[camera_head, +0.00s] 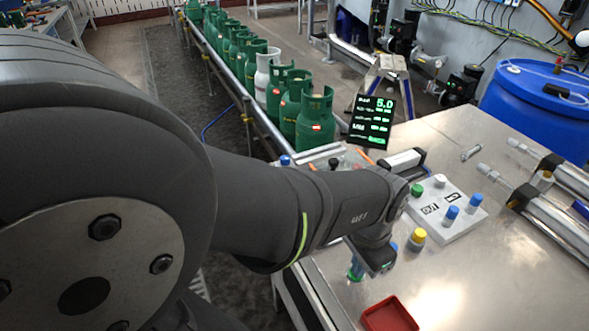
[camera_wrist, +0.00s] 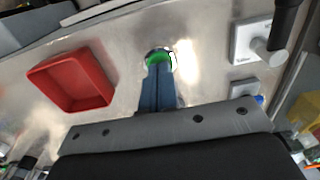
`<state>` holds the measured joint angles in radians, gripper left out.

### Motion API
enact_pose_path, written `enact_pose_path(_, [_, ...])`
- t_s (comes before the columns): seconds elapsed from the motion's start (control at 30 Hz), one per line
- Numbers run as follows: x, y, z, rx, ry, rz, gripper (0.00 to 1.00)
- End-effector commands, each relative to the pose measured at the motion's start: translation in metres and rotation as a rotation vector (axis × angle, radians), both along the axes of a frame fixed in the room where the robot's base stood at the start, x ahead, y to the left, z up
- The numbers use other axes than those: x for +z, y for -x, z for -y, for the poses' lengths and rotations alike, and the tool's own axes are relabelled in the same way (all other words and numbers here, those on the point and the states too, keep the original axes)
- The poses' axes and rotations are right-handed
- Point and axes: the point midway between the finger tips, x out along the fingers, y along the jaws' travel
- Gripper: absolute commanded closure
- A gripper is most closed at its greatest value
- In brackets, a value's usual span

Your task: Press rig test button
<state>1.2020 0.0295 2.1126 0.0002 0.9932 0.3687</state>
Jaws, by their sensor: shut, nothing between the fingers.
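A round green button-like piece (camera_wrist: 160,57) with a pale rim is set on the metal table. In the wrist view it lies right at the tips of my gripper (camera_wrist: 158,68), whose blue-grey fingers are together and empty and partly cover it. In the head view my gripper (camera_head: 358,272) points down at the table's near left part, with a bit of green at its tips. The wrist mostly hides that spot. I cannot tell whether the tips touch the green piece or hover just above it.
A red tray (camera_head: 390,316) lies close by, also in the wrist view (camera_wrist: 73,80). A white panel (camera_head: 447,208) with coloured knobs and a yellow-topped piece (camera_head: 417,238) stand to the right. A display (camera_head: 371,121) reads 5.0. Green gas cylinders (camera_head: 315,118) line the conveyor behind.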

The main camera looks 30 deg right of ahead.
Motion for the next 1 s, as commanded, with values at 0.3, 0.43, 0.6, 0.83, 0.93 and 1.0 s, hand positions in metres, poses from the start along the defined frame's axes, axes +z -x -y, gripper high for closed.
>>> enact_pose_path(0.3, [-0.014, 0.002, -0.004, 0.0, -0.011, -0.005, 1.0])
enact_pose_path(0.43, [-0.012, 0.001, -0.003, 0.0, -0.009, -0.004, 1.0])
enact_pose_path(0.6, [0.007, 0.001, -0.002, 0.0, 0.0, 0.0, 1.0])
enact_pose_path(0.83, [0.062, 0.0, 0.0, 0.0, 0.016, 0.006, 1.0])
enact_pose_path(0.93, [0.086, 0.0, 0.0, 0.0, 0.015, 0.006, 1.0])
enact_pose_path(1.0, [0.101, 0.0, 0.0, 0.0, 0.015, 0.006, 1.0])
